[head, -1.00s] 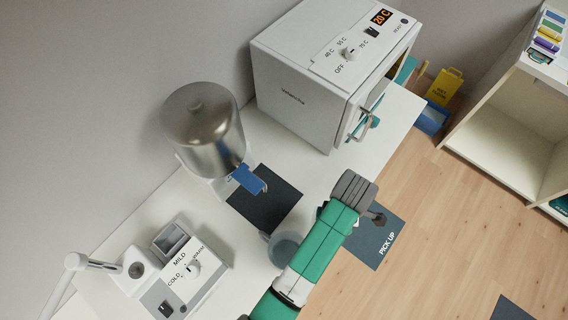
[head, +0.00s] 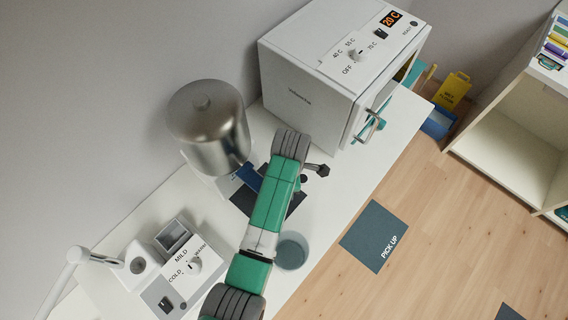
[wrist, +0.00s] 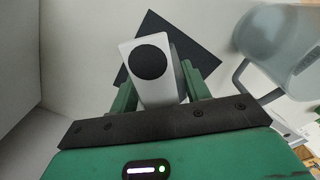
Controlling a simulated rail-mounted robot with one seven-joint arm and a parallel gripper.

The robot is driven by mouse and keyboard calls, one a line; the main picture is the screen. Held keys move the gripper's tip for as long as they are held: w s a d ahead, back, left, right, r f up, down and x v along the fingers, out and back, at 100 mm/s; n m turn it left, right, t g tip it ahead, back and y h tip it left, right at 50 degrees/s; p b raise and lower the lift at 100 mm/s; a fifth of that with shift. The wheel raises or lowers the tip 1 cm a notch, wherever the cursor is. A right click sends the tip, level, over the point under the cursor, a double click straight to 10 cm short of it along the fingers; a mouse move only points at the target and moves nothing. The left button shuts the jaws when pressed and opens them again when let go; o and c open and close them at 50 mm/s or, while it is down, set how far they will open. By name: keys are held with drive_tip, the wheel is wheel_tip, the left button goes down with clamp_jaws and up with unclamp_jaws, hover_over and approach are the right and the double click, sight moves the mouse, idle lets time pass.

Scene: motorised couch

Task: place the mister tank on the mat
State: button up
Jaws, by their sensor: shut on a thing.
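My gripper (wrist: 160,88) is shut on a white block-shaped thing with a round black cap, which I take for the mister tank (wrist: 143,92). The tank sits between the two green fingers, tilted in the wrist view. A dark mat (wrist: 203,57) lies on the white counter behind it; I cannot tell whether the tank touches it. In the head view the mat (head: 296,204) is partly covered by my arm, and the tank and fingertips are hidden. A second dark mat, marked PICK UP (head: 372,232), lies off the counter's front edge and is bare.
A translucent grey-blue jug (head: 291,252) stands close by and shows large in the wrist view (wrist: 272,45). A white oven (head: 310,95) is behind; a control box (head: 180,270) is at lower left.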

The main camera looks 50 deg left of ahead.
drive_tip(key=shift+a, duration=0.35)
drive_tip(key=shift+s+a+f, duration=0.1)
drive_tip(key=shift+a+f, duration=0.15)
drive_tip(key=shift+f, duration=0.65)
drive_tip(key=shift+a+f, duration=0.25)
drive_tip(key=shift+f, duration=0.6)
drive_tip(key=shift+f, duration=0.1)
drive_tip(key=o, duration=1)
drive_tip(key=shift+c, duration=0.2)
wheel_tip(320, 180, up, 12)
drive_tip(key=shift+r, duration=0.1)
